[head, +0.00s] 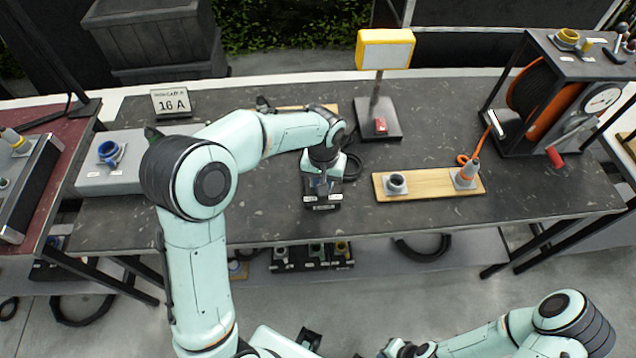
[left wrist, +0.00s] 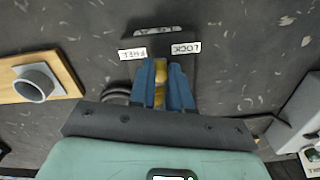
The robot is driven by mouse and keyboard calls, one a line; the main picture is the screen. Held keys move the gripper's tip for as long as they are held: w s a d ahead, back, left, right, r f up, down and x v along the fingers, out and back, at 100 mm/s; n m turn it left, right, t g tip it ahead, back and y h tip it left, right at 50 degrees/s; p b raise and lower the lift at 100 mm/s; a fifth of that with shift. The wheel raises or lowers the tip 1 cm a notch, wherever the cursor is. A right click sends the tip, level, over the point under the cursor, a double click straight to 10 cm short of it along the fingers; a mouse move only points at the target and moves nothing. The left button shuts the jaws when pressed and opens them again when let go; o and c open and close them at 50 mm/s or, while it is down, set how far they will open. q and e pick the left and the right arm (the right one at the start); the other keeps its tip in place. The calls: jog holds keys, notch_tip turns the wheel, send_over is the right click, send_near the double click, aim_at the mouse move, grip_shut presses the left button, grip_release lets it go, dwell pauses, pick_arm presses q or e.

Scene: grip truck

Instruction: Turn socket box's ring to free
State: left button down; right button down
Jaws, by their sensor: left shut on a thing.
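The socket box is a small dark box (head: 321,203) on the table, below my left wrist, with two white labels on its front. In the left wrist view the dark box (left wrist: 160,42) shows the labels at its two sides, one reading LOCK and the other looking like FREE. My left gripper (head: 323,183) points down onto it. In the left wrist view its blue fingers (left wrist: 161,72) are shut on a yellow part, the ring (left wrist: 160,80), between the labels. The fingers hide most of the ring, so I cannot tell its setting. My right arm is low at the right; its fingers are not clear.
A wooden board (head: 425,190) with a grey socket and an orange-tipped plug lies to the right. A cable reel (head: 540,95) stands at the far right. A yellow-framed sign (head: 385,50) stands behind. A grey box with a blue socket (head: 110,155) is at the left.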

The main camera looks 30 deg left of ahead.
pick_arm(q)
jog(key=shift+w+d+n, duration=0.2)
jog(key=shift+d+n, duration=0.05)
jog(key=shift+n, duration=0.35)
jog(key=shift+w+d+n, duration=0.2)
jog(key=shift+n, duration=0.4)
jog(key=shift+w+d+n, duration=0.3)
jog(key=shift+w+n, duration=0.1)
jog(key=shift+n, duration=0.7)
jog(key=c, duration=1.1)
grip_release()
jog(key=shift+o, duration=0.2)
notch_tip(320, 180, up, 14)
jog(key=p, duration=0.1)
jog(key=shift+f, duration=0.25)
pick_arm(e)
jog(key=shift+w+r, duration=0.7)
jog(key=shift+r, duration=0.3)
